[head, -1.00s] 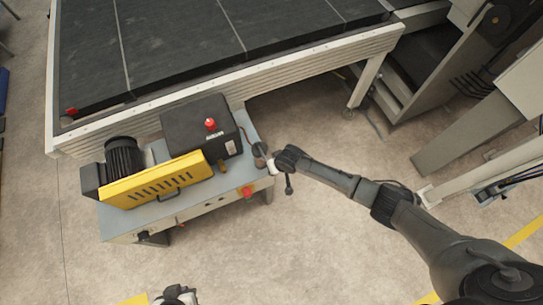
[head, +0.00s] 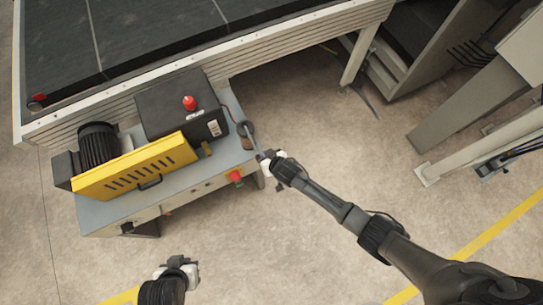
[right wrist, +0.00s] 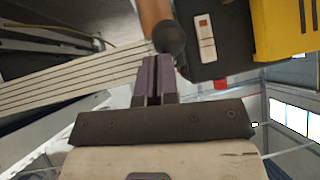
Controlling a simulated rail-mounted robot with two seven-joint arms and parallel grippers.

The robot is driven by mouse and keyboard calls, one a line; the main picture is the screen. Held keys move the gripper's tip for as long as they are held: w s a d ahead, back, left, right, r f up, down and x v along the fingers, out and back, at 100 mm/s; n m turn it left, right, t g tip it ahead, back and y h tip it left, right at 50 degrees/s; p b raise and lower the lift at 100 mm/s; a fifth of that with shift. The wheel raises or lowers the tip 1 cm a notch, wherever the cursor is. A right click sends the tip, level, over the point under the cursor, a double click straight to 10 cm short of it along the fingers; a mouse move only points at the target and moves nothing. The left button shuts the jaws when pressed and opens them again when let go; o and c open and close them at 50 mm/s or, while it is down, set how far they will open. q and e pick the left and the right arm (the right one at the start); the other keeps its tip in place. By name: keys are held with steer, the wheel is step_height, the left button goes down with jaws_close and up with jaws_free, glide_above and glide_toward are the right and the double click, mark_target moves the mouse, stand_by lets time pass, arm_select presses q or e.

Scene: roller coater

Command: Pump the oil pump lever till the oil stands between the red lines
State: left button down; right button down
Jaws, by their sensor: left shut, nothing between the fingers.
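The oil pump (head: 247,127) is a small dark round part at the right end of the grey machine table. A thin lever (head: 254,141) runs from it toward my right gripper (head: 265,161). In the right wrist view, the right fingers (right wrist: 153,75) are close together with only a thin slit between them. A dark knob on a brown cylinder (right wrist: 154,14) is just beyond their tips; I cannot tell whether they touch. A white plate with reddish marks (right wrist: 204,38) may be the oil gauge; its level is unreadable. My left gripper (head: 178,268) is shut and empty, low in the head view.
The table (head: 100,214) carries a black box (head: 178,105) with a red knob, a motor (head: 98,144) and a yellow guard (head: 135,168). A red button (head: 236,177) is on its front edge. A long conveyor (head: 150,35) stands behind. The floor in front is clear.

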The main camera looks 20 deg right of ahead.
steer(key=shift+s+d+f, duration=0.1)
steer(key=shift+d+f, duration=0.05)
steer(key=shift+f, duration=0.15)
steer(key=s+d+r+p, duration=0.4)
steer(key=s+r+p, duration=0.1)
steer(key=r, duration=0.5)
steer(key=shift+s+d+r, duration=0.2)
steer(key=shift+s+r, duration=0.2)
steer(key=shift+s, duration=0.2)
stand_by(1.0)
stand_by(0.5)
